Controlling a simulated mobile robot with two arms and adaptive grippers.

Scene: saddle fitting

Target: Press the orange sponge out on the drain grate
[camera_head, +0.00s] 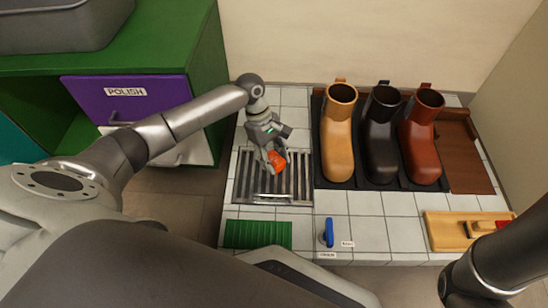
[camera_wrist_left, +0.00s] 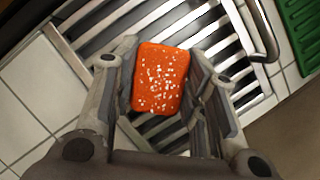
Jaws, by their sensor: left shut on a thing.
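The orange sponge (camera_head: 277,162) with pale specks is between the fingers of my left gripper (camera_head: 274,160), which is shut on it. It also shows in the left wrist view (camera_wrist_left: 160,78), with a finger at each side. The drain grate (camera_head: 245,185) has metal bars and a curved handle at its near edge. The sponge is over the grate; I cannot tell whether it touches the bars. The grate also shows beneath it in the left wrist view (camera_wrist_left: 195,30). My right gripper is out of view; only part of my right arm shows at lower right.
Tan, black and red-brown boots (camera_head: 380,140) stand on a dark tray right of the grate. A green ribbed mat (camera_head: 257,234), a blue-handled item (camera_head: 328,232) and a wooden board (camera_head: 446,232) lie along the front. A purple drawer (camera_head: 124,98) is at left.

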